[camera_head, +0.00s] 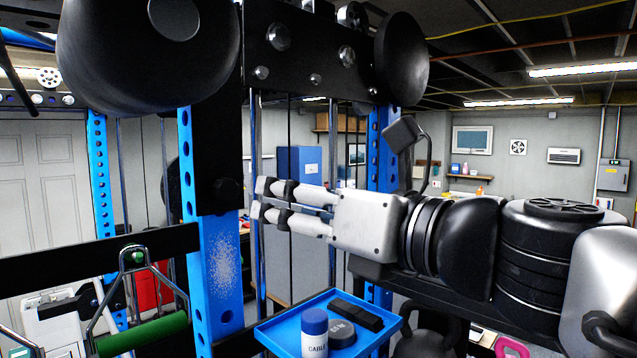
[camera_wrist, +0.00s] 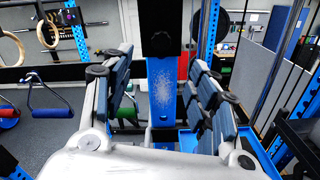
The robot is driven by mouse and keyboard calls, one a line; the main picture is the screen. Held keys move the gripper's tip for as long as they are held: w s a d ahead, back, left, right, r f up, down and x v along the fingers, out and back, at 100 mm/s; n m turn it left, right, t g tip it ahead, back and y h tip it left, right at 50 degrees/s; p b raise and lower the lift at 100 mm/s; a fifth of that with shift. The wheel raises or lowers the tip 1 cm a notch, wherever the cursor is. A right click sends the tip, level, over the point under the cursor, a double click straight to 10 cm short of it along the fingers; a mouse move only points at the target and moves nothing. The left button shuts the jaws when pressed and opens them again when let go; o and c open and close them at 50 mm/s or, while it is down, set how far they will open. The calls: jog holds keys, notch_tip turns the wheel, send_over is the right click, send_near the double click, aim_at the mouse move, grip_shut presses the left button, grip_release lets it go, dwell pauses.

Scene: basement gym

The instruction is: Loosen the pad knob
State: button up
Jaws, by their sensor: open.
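A dark round knob (camera_head: 229,190) sits low on a black sleeve (camera_head: 215,140) around the blue upright (camera_head: 222,262). In the wrist view the knob (camera_wrist: 160,43) is a dark shape against the black sleeve, hard to make out. Two black roller pads, one large at upper left (camera_head: 140,50) and one at upper right (camera_head: 402,57), are mounted above. My gripper (camera_head: 260,199) is open and empty, its fingers pointing left toward the upright, just right of and about level with the knob. In the wrist view the knob shows between the fingers, beyond the tips; they look apart from it.
A blue tray (camera_head: 272,338) below my gripper holds a white jar with a blue lid (camera_head: 314,335), a dark round tin (camera_head: 342,333) and a black block (camera_head: 356,314). A green-gripped cable handle (camera_head: 142,335) hangs at lower left. Gym rings (camera_wrist: 47,32) hang at left in the wrist view.

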aim_at(230, 188)
jog(key=p+x, duration=0.1)
jog(key=x, duration=1.4)
jog(key=shift+w+p, duration=0.25)
jog(key=shift+p, duration=0.05)
jog(key=c, duration=1.1)
